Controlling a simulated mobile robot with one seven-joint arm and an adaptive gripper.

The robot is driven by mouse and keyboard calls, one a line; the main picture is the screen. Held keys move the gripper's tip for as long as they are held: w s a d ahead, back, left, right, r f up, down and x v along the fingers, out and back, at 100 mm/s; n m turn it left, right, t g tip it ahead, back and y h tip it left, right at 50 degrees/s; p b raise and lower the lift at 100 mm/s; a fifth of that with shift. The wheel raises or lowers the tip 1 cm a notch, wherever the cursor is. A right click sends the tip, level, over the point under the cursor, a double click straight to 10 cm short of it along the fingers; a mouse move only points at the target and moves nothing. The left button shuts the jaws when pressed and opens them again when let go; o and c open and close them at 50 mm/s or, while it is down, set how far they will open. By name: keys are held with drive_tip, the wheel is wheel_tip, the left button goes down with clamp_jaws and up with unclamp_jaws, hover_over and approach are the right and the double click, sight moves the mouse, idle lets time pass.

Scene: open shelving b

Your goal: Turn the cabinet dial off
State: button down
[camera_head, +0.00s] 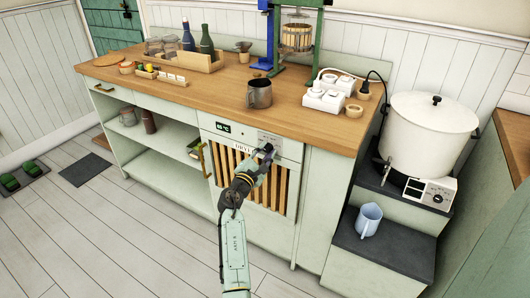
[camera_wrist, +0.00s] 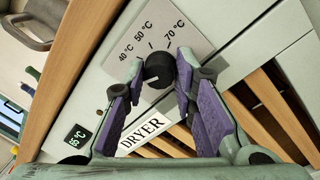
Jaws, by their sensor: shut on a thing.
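The black cabinet dial (camera_wrist: 158,70) sits on a grey plate (camera_wrist: 185,30) marked 40, 50 and 70 °C, beside a white DRYER label (camera_wrist: 143,132). My gripper (camera_wrist: 160,67) has its two purple-lined fingers on either side of the dial, closed on it. In the head view the dial (camera_head: 268,148) is at the upper right of the slatted dryer front, with my gripper (camera_head: 264,155) against it. A small dark display (camera_wrist: 80,138) shows a green temperature reading, also visible in the head view (camera_head: 222,127). I cannot tell exactly where the dial points.
The wooden countertop (camera_head: 180,92) above holds a dark mug (camera_head: 259,93), a bottle tray (camera_head: 185,60) and white sockets (camera_head: 325,97). The floor in front is clear.

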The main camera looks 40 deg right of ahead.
drive_tip(key=c, duration=1.3)
unclamp_jaws()
drive_tip(key=v, duration=1.2)
